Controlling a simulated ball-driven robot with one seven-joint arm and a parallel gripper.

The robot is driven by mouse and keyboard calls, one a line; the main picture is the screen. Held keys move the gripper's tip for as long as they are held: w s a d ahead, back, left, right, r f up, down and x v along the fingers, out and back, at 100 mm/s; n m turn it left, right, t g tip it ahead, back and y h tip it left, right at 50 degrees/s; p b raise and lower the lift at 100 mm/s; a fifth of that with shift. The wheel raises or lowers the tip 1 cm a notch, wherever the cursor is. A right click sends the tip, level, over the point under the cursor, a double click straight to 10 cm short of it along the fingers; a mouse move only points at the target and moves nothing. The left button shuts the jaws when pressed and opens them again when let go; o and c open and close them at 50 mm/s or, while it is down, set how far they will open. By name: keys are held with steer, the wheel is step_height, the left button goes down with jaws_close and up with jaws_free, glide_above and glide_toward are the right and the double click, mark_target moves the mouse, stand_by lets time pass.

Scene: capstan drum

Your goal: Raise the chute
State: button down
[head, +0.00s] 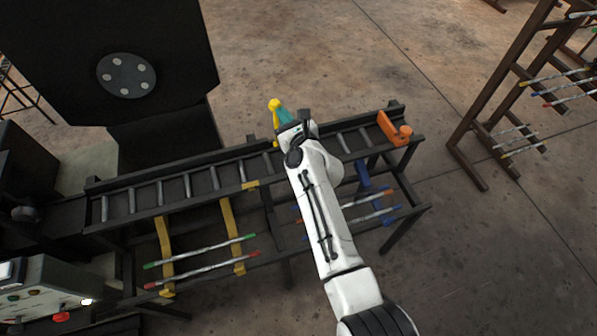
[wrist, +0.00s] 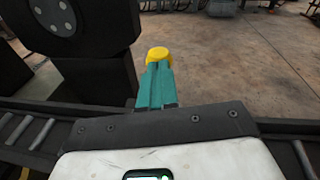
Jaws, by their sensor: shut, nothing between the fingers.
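My gripper (head: 282,111) has teal fingers, held together with no gap showing, above the far edge of the long black roller track (head: 214,178). In the wrist view the shut fingers (wrist: 156,70) point away from me. A yellow lever (head: 275,103) with a rounded knob stands upright at the track's far side. Its knob (wrist: 158,54) shows right at my fingertips in the wrist view; I cannot tell whether they touch. My arm hides the middle of the track. No part is clearly marked as the chute; the track may be it.
An orange stop (head: 394,129) sits at the track's right end. Yellow brackets (head: 232,238) and blue ones (head: 363,178) hold rods below the near side. A dark machine with a round plate (head: 126,75) stands behind left. A rod rack (head: 497,100) stands right; floor between is clear.

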steer(key=shift+w+a+r, duration=0.1)
steer(key=shift+w+a, duration=0.05)
steer(key=shift+w, duration=0.3)
steer(key=shift+w+a+r, duration=0.1)
steer(key=shift+w+a, duration=0.05)
steer(key=shift+w, duration=0.25)
